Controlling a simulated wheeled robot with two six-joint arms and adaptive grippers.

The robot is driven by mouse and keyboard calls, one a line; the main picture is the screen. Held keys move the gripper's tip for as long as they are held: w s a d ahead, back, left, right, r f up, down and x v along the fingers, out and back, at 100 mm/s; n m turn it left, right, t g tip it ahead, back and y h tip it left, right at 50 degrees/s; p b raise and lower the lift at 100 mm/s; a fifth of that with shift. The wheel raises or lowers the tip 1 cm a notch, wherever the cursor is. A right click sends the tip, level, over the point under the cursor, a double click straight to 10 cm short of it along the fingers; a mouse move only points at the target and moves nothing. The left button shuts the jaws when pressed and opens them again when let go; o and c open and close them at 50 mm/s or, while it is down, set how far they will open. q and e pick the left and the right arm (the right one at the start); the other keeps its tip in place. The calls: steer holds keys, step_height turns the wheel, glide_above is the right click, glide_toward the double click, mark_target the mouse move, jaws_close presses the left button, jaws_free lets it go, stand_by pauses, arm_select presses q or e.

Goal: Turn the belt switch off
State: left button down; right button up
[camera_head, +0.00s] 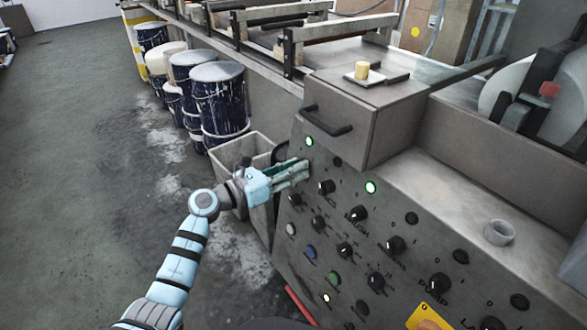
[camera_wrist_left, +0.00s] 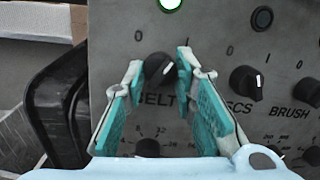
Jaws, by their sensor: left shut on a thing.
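The belt switch is a black rotary knob (camera_wrist_left: 157,67) above the label BELT on the grey panel, seen in the left wrist view. Its white mark points up and to the right. My left gripper (camera_wrist_left: 161,62) is shut on this knob, with one teal-padded finger on each side. In the head view my left gripper (camera_head: 304,170) reaches the upper left of the control panel (camera_head: 320,215) and hides the belt switch. A lit green-white lamp (camera_wrist_left: 170,3) sits above the knob; it also shows in the head view (camera_head: 309,141). My right gripper is not in view.
The DISCS knob (camera_wrist_left: 245,83) and BRUSH knob (camera_wrist_left: 305,91) sit close to the right. A drawer box with a black handle (camera_head: 328,122) juts out above the panel. A grey bin (camera_head: 240,145) stands behind the gripper. Floor to the left is open.

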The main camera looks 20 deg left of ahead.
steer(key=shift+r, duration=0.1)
arm_select(q)
steer(key=shift+p, duration=0.35)
steer(key=shift+r+n+p, duration=0.1)
steer(key=shift+n+p, duration=0.5)
steer(key=shift+n, duration=0.1)
steer(key=n+y+p, duration=0.1)
steer(key=n+p, duration=0.4)
steer(key=n+t+y+p, duration=0.1)
steer(key=n+p, duration=0.3)
steer(key=p, duration=0.1)
steer(key=shift+s+d+r+n, duration=0.1)
steer(key=shift+s+d+n, duration=0.1)
steer(key=shift+n, duration=0.2)
steer(key=shift+n+y+p, duration=0.3)
steer(key=shift+n+p, duration=0.75)
steer(key=shift+n, duration=0.25)
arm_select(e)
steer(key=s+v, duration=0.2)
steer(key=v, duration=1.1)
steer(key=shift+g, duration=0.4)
arm_select(q)
steer(key=shift+f, duration=0.2)
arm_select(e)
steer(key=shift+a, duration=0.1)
arm_select(q)
steer(key=c, duration=1.3)
jaws_free()
